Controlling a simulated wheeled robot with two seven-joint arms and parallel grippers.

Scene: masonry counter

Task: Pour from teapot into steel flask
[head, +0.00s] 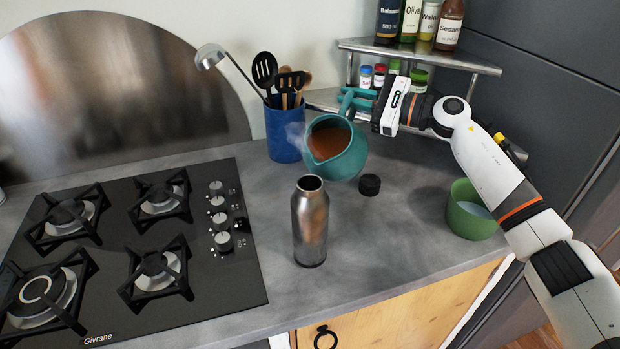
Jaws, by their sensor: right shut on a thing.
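A teal teapot (350,160) with brown liquid (328,143) inside and faint steam is held in the air, tilted toward the left. Its spout side is above and slightly right of the steel flask. My right gripper (362,100) is shut on the teapot's handle at the upper right. The steel flask (311,228) stands upright and uncapped on the counter, its dark mouth facing up. No stream of liquid shows between teapot and flask. A black cap (370,185) lies on the counter right of the flask. My left gripper is not in view.
A black gas hob (215,275) fills the left of the grey counter (390,255). A blue utensil holder (281,135) stands behind the teapot. A green pot (470,212) is at right. A corner shelf (455,60) holds bottles and jars.

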